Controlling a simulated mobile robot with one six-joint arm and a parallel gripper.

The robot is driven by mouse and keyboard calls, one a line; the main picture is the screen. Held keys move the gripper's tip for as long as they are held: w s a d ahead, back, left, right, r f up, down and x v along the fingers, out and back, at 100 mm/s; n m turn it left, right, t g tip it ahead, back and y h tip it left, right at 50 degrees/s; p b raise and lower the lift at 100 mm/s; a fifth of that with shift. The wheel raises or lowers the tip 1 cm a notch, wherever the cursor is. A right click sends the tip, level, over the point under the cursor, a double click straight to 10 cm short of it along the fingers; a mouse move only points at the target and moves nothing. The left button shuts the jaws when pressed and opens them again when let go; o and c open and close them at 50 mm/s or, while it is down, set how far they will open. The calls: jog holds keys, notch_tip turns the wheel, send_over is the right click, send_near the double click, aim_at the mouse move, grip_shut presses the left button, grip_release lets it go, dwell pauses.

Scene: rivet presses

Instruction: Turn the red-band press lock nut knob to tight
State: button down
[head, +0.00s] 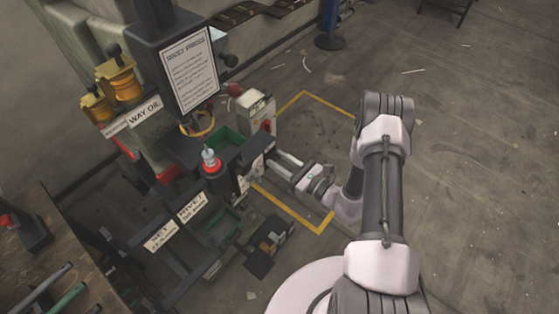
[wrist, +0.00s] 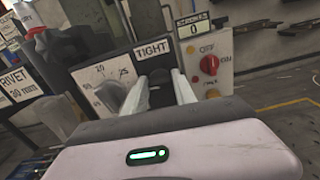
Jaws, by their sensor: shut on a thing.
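The rivet press shows in the head view with a red band (head: 212,170) on its upright post. My gripper (head: 274,161) reaches in from the right to the panel on the press's side. In the wrist view, my gripper (wrist: 160,82) is shut on a dark lock nut knob (wrist: 160,92), one finger on each side of it. A white label reading TIGHT (wrist: 152,49) is just beyond and above the knob. The fingers hide much of the knob, so I cannot tell its exact angle.
Left of the knob is a numbered dial plate (wrist: 92,72) with a grey knob (wrist: 108,97). To the right is a box with a red switch knob (wrist: 209,64) and a counter reading 0 (wrist: 192,29). Yellow floor lines (head: 300,214) run beside the press; the floor to the right is open.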

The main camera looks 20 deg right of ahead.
jog(key=m, duration=0.4)
jog(key=shift+d+p, duration=0.1)
jog(key=shift+p, duration=0.25)
jog(key=m, duration=0.4)
jog(key=shift+w+f, duration=0.1)
jog(key=m+p, duration=0.1)
jog(key=m, duration=0.4)
jog(key=shift+f, duration=0.1)
jog(key=shift+f+m, duration=0.1)
jog(key=shift+m, duration=2.2)
jog(key=c, duration=1)
grip_release()
jog(key=shift+d, duration=0.1)
